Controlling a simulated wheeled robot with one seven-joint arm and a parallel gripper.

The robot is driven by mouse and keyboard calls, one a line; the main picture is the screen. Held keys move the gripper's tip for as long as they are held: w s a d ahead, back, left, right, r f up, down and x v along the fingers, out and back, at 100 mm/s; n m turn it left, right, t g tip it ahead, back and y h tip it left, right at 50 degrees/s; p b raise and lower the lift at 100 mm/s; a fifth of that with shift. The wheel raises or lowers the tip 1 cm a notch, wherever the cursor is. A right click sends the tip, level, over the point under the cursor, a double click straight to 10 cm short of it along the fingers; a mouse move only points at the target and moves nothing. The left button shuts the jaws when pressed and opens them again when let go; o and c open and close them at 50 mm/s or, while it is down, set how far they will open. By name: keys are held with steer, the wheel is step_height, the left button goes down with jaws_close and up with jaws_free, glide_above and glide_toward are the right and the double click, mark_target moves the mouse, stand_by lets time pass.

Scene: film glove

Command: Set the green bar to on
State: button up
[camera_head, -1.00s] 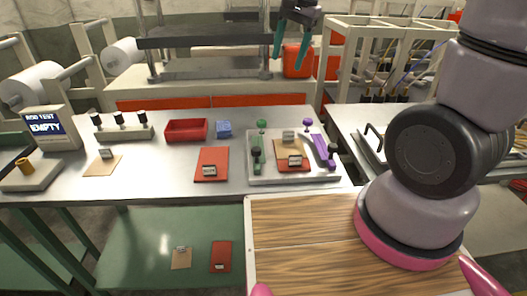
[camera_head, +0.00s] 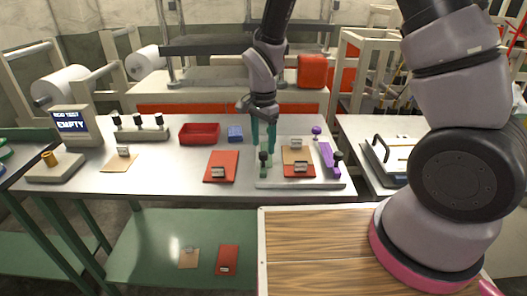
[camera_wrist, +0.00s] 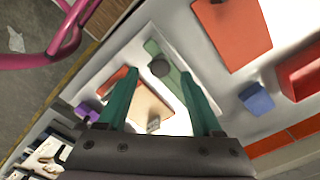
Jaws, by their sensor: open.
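I see no grip on the bar. No on or off marking is readable, and whether the fingers touch it I cannot tell.
A red clipboard (camera_head: 221,168), blue block (camera_head: 235,134) and red bin (camera_head: 199,134) lie to the left. A screen (camera_head: 71,122) reads "EMPTY".

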mark_target(263, 153)
steer(key=shift+f, duration=1.75)
jaws_close()
